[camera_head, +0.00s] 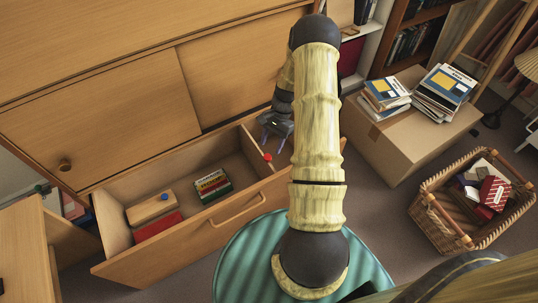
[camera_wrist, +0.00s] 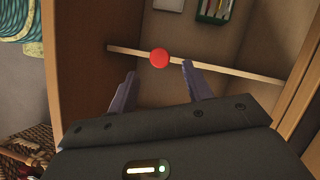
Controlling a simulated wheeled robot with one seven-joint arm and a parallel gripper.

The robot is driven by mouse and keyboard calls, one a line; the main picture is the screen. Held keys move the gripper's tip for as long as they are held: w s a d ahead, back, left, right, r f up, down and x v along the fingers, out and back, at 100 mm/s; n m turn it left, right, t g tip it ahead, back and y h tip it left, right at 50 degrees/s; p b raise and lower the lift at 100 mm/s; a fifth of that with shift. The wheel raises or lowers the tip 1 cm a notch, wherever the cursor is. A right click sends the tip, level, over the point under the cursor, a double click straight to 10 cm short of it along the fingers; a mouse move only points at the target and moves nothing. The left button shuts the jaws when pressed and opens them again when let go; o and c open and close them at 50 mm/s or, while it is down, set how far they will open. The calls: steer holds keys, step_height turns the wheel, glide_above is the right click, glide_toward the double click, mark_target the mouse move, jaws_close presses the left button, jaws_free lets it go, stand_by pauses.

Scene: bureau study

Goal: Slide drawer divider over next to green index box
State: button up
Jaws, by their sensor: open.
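The drawer divider is a thin pale wooden strip (camera_wrist: 228,70) with a round red knob (camera_wrist: 159,57). It spans the open drawer (camera_head: 238,214) toward its right end; its knob also shows in the head view (camera_head: 267,157). The green index box (camera_head: 212,186), filled with coloured cards, stands in the drawer left of the divider, with bare floor between them. In the wrist view its edge shows at the top (camera_wrist: 213,12). My gripper (camera_wrist: 158,72) is open and empty over the drawer's right end, its fingertips just short of the knob, one toward each side.
A wooden box with a blue knob (camera_head: 152,208) and a red box (camera_head: 158,226) lie in the drawer's left part. The cabinet face (camera_head: 230,75) rises behind. A cardboard box (camera_head: 400,130) with books and a wicker basket (camera_head: 445,220) stand right.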

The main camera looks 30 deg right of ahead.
mark_target(268, 156)
steer(key=b+x, duration=0.1)
steer(key=x, duration=0.3)
steer(key=shift+a+f, duration=0.1)
steer(key=shift+f, duration=0.25)
steer(key=shift+s, duration=0.1)
jaws_close()
